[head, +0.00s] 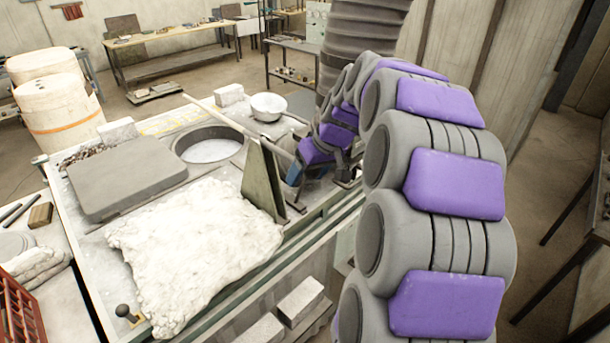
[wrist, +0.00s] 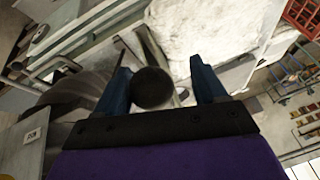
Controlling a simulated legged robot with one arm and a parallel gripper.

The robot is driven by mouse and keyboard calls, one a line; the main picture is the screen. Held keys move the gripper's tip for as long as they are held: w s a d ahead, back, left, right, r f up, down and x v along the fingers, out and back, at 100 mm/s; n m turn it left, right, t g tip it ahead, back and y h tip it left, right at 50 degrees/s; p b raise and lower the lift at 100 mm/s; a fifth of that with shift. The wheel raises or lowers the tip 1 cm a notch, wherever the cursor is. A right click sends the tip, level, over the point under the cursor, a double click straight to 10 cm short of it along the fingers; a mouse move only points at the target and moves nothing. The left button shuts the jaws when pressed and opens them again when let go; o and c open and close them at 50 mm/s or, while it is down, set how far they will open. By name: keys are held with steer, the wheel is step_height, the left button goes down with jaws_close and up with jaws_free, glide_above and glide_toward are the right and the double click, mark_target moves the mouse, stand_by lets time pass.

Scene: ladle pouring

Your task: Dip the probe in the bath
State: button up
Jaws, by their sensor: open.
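The probe appears to be the long pale rod (head: 225,120) that slants across the round bath (head: 210,151) in the head view. The bath is a dark-rimmed round opening with a whitish surface. My gripper (head: 295,174) is at the rod's near end, at the right side of the table. In the wrist view my gripper (wrist: 160,66) is open, with a blue finger on each side. A dark round rod end (wrist: 152,88) shows between the fingers, closer to the left one. I cannot tell whether it touches that finger. The rod's far tip shows no contact with the bath surface.
A grey slab lid (head: 125,175) lies left of the bath, and a rough white sheet (head: 195,250) covers the table's front. An upright greenish plate (head: 262,180) stands close beside my gripper. A white bowl (head: 268,106) sits behind. White drums (head: 62,115) stand at left.

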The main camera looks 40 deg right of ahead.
steer(key=shift+w+d+f, duration=0.1)
steer(key=shift+w+f, duration=0.05)
steer(key=shift+f, duration=0.3)
steer(key=shift+w+d+f, duration=0.1)
steer(key=shift+d+f, duration=0.3)
steer(key=shift+d, duration=0.3)
steer(key=shift+a+r, duration=0.15)
steer(key=shift+a, duration=0.55)
steer(key=c, duration=0.3)
steer(key=shift+c, duration=1)
steer(key=shift+d, duration=0.25)
steer(key=c, duration=0.3)
jaws_close()
